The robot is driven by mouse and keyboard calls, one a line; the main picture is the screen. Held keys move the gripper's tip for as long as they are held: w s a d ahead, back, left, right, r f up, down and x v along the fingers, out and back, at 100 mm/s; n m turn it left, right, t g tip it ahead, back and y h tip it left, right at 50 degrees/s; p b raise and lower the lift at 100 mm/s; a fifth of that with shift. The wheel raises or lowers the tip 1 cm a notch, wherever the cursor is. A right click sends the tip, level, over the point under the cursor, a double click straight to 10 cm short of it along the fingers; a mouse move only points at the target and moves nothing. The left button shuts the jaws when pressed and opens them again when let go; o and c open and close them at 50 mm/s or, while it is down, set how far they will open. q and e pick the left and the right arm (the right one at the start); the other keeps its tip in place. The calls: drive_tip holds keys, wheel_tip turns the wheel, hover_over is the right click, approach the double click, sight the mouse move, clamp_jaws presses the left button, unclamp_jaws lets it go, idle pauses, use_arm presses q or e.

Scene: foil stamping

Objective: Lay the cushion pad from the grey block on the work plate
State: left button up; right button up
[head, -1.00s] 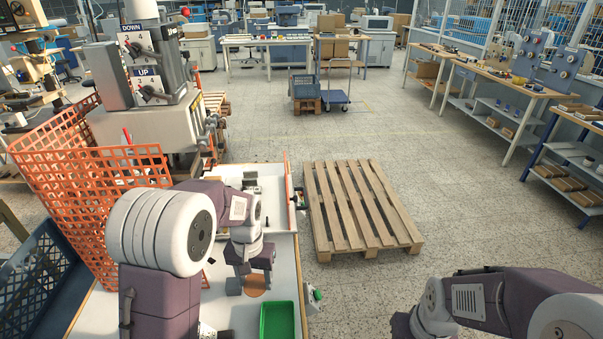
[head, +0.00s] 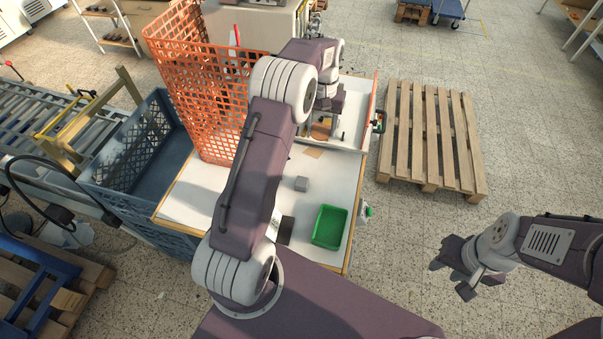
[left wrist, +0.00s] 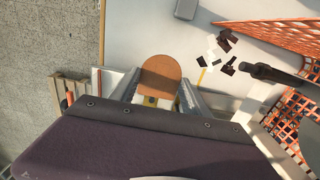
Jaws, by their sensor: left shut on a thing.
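The cushion pad (left wrist: 161,76) is a flat tan-brown piece with a rounded end, between the fingertips of my left gripper (left wrist: 160,97) in the left wrist view. My left gripper (head: 325,128) is shut on it; only a small orange-brown part (head: 320,131) shows in the head view, over the white, orange-edged machine table. I cannot make out the work plate clearly, as my left arm covers much of that area. My right gripper (head: 453,279) is open and empty over the floor.
A green tray (head: 330,226) and a dark block (head: 286,230) are on the white bench. An orange mesh guard (head: 190,85) stands left of my left arm. A wooden pallet (head: 428,135) lies on the floor to the right. Dark and white scraps (left wrist: 222,52) lie near the guard.

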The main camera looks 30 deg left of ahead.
use_arm(q)
drive_tip(key=shift+s, duration=0.1)
drive_tip(key=p, duration=0.3)
hover_over(302, 181)
drive_tip(key=f, duration=0.6)
drive_tip(key=shift+w+f, duration=0.2)
drive_tip(key=shift+s+f, duration=0.15)
drive_tip(key=shift+f, duration=0.05)
wheel_tip(302, 181, down, 3)
drive_tip(key=shift+r+p, duration=0.2)
drive_tip(key=shift+p, duration=0.2)
drive_tip(key=shift+f+p, duration=0.3)
drive_tip(key=shift+p, duration=0.1)
drive_tip(key=shift+f, duration=0.25)
drive_tip(key=shift+f, duration=0.15)
